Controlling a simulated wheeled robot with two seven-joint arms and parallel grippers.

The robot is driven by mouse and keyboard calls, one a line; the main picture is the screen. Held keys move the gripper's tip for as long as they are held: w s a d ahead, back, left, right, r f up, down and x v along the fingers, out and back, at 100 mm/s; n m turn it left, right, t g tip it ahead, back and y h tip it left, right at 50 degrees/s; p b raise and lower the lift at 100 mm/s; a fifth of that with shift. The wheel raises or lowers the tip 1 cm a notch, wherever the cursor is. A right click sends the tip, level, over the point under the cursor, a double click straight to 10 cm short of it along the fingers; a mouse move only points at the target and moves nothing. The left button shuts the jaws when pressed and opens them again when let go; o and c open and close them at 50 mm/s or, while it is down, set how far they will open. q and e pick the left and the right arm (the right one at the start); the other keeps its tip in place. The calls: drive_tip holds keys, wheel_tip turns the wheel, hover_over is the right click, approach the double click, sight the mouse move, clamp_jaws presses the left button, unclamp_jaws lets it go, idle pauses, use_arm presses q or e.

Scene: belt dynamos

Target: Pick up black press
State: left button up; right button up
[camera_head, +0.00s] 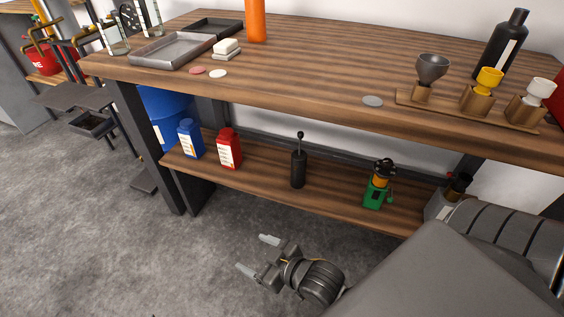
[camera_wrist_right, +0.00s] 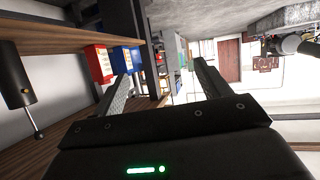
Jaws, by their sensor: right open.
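The black press (camera_head: 298,169), a dark cylinder with a thin rod and a ball on top, stands upright on the lower wooden shelf. My right gripper (camera_head: 257,255) is open and empty. In the head view it appears over the grey floor, in front of the shelf and apart from the press. The press is outside the fingers, which also show in the right wrist view (camera_wrist_right: 165,82). My left gripper is not in view.
On the lower shelf, a red container (camera_head: 229,148) and a blue one (camera_head: 190,139) stand left of the press. A green device (camera_head: 377,185) stands to its right. The tabletop (camera_head: 300,70) overhangs the shelf. Shelf space beside the press is clear.

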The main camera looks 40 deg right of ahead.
drive_tip(key=w+d+t+b, duration=0.1)
drive_tip(key=w+d, duration=0.2)
drive_tip(key=m+t+h, duration=0.4)
drive_tip(key=m+h, duration=0.3)
drive_tip(key=h, duration=0.2)
approach(303, 167)
drive_tip(key=a+x, duration=0.1)
drive_tip(key=x, duration=0.4)
drive_tip(key=b+x, duration=0.1)
drive_tip(key=x, duration=0.3)
drive_tip(key=shift+w+d+f, duration=0.1)
drive_tip(key=shift+d, duration=0.3)
drive_tip(key=shift+b+x, duration=1.05)
drive_tip(key=shift+x, duration=1.75)
drive_tip(key=shift+a+f, duration=0.1)
drive_tip(key=shift+f, duration=0.05)
drive_tip(key=c, duration=1.4)
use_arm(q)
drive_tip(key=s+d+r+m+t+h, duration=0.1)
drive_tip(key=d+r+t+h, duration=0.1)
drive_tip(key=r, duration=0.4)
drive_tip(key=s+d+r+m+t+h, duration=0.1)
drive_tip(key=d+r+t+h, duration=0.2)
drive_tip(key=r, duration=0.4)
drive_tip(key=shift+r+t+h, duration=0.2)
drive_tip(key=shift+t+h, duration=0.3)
use_arm(e)
drive_tip(key=shift+c, duration=0.6)
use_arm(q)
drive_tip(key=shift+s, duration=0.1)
